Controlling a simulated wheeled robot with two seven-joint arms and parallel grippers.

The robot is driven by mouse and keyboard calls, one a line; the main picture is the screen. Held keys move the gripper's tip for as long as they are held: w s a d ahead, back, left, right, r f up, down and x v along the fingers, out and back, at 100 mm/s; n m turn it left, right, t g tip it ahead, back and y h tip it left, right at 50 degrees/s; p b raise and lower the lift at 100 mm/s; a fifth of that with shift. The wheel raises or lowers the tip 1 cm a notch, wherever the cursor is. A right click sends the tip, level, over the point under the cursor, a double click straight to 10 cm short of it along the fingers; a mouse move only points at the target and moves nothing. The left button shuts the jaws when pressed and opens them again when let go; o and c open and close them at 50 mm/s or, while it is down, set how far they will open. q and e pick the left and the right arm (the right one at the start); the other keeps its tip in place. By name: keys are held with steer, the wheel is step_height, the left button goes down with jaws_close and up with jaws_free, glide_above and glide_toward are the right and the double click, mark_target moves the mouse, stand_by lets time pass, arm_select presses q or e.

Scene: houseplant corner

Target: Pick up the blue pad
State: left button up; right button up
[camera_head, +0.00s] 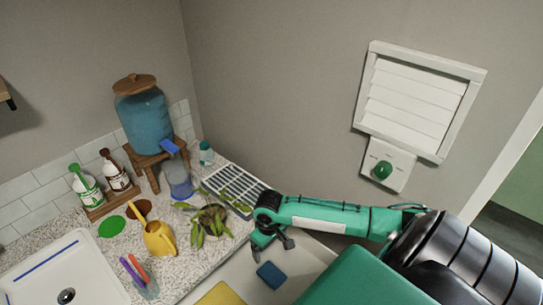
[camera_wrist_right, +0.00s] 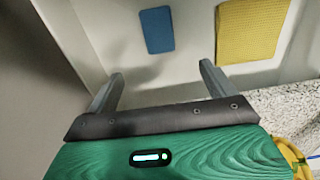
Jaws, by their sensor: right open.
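The blue pad (camera_head: 271,275) lies flat on a pale, lower surface in front of the speckled counter, at the bottom middle of the head view. It also shows whole in the right wrist view (camera_wrist_right: 157,30), near the top, beyond the fingertips. My right gripper (camera_head: 273,245) is open and empty, and it shows in the right wrist view too (camera_wrist_right: 162,73). In the head view it is just above the pad in the picture, with its fingers apart from it. The pad appears roughly between the lines of the two fingers in the wrist view. My left gripper is not in view.
A yellow pad (camera_wrist_right: 250,32) lies right of the blue pad in the wrist view. The speckled counter (camera_head: 190,262) holds a leafy plant (camera_head: 210,220), a yellow watering can (camera_head: 159,238), a dark grid tray (camera_head: 236,187) and a blue dispenser (camera_head: 145,120). A wall rises behind.

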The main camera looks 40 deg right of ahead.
step_height(320, 180, down, 3)
steer(key=b, duration=0.2)
steer(key=p, duration=0.2)
glide_above(272, 274)
steer(key=f, duration=0.8)
steer(key=shift+w+a+f, duration=0.2)
steer(key=shift+w+f, duration=0.15)
steer(key=f, duration=0.1)
steer(key=f+p, duration=0.1)
steer(key=f, duration=0.2)
steer(key=shift+s+d+f, duration=0.1)
steer(key=shift+s+f, duration=0.05)
steer(key=shift+s, duration=0.2)
steer(key=shift+f, duration=0.45)
steer(key=c, duration=1.1)
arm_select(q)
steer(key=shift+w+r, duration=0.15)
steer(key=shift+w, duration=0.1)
arm_select(e)
steer(key=shift+o, duration=0.2)
steer(key=shift+r, duration=0.15)
